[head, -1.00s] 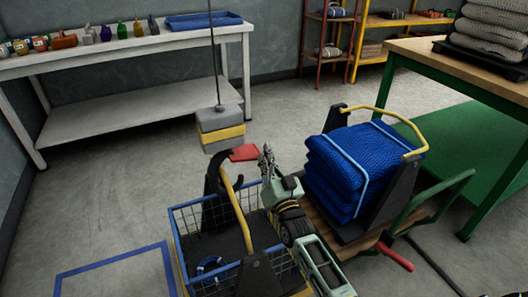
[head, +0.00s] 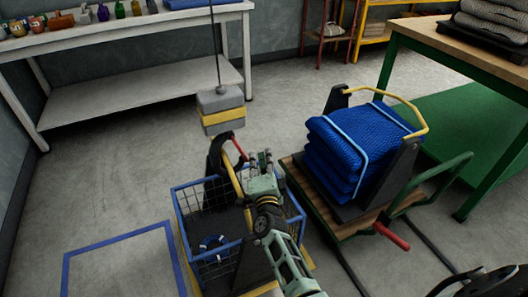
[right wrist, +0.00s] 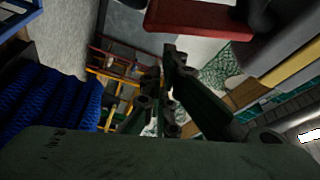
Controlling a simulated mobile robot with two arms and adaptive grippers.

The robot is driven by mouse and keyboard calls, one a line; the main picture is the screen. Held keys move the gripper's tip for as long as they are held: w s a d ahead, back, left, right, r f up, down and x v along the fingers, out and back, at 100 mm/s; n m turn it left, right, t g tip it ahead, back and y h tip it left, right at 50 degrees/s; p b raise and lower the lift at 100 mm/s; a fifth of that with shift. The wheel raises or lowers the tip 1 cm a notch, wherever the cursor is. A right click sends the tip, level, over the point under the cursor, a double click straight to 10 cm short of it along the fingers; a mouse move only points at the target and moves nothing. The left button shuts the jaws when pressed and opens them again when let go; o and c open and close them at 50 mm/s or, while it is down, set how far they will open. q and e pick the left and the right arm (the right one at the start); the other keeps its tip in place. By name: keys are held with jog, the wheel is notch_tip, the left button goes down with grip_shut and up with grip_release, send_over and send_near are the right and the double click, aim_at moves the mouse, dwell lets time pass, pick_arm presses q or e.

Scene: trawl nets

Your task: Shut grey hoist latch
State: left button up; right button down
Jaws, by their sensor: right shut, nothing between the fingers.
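The grey hoist block (head: 220,98) with a yellow band hangs on a cable above the blue wire basket (head: 183,222). A red latch (head: 238,147) sticks out below the block, on its right side. In the right wrist view the red latch (right wrist: 190,14) is at the top, with the grey block (right wrist: 262,45) to its right. My right gripper (head: 260,157) is shut and empty, just right of the latch and close to it. I cannot tell whether they touch. Its fingers also show in the right wrist view (right wrist: 168,75). My left gripper is out of view.
The basket has a yellow handle (head: 232,170) below the block and a blue-and-white ring (head: 212,243) inside. A cart to the right carries folded blue netting (head: 355,150). A white bench (head: 130,95) stands at the back left. Floor left of the basket is clear.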

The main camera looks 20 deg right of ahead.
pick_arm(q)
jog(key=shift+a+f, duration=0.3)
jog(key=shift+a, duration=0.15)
pick_arm(e)
jog(key=shift+a+f, duration=0.4)
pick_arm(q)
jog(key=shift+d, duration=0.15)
